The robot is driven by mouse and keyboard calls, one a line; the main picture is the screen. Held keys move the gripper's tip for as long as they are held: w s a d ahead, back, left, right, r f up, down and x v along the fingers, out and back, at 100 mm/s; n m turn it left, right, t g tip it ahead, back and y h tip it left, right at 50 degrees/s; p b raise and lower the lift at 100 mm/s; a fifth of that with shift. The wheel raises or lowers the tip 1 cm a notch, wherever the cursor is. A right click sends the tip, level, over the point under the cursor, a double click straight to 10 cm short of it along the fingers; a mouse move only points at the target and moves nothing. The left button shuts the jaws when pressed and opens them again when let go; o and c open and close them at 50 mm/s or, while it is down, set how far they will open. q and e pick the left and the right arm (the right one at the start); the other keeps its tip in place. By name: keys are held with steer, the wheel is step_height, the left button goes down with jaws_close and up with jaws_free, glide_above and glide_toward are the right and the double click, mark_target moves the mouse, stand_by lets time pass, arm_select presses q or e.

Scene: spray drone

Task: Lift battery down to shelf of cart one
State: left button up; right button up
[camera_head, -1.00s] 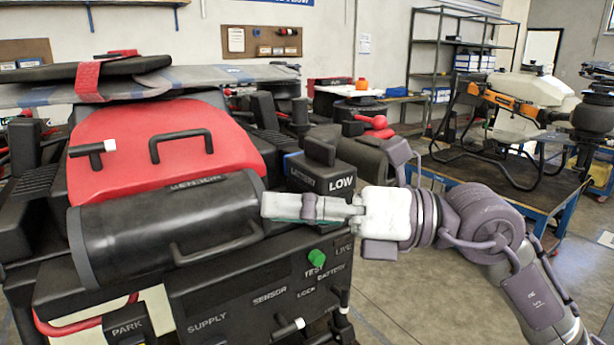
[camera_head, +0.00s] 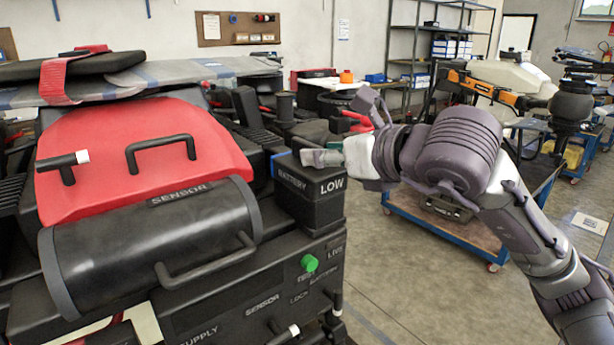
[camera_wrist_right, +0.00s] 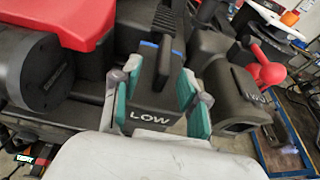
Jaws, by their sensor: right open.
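The battery (camera_head: 312,192) is a black block with the words BATTERY and LOW and a blue stripe. It sits on the right part of the black and red machine (camera_head: 150,150). My right gripper (camera_head: 312,157) is at the top of the battery in the head view. In the right wrist view, the open right gripper (camera_wrist_right: 158,92) has its teal-padded fingers on either side of the battery (camera_wrist_right: 150,107). I cannot tell whether the pads touch it. My left gripper is not in view. I cannot tell which thing is cart one.
A blue-framed cart (camera_head: 470,237) stands to the right behind my right arm. A drone with an orange arm (camera_head: 490,92) is above it. A dark cylinder (camera_wrist_right: 235,98) lies right of the battery. Open floor (camera_head: 420,300) lies at the lower right.

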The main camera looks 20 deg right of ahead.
mark_target(294, 151)
steer(key=p+x, duration=0.2)
steer(key=x, duration=0.1)
steer(key=p+x, duration=0.1)
steer(key=shift+w+r, duration=0.15)
steer(key=shift+w, duration=0.35)
steer(key=shift+w+a, duration=0.1)
steer(key=shift+w, duration=0.15)
jaws_close()
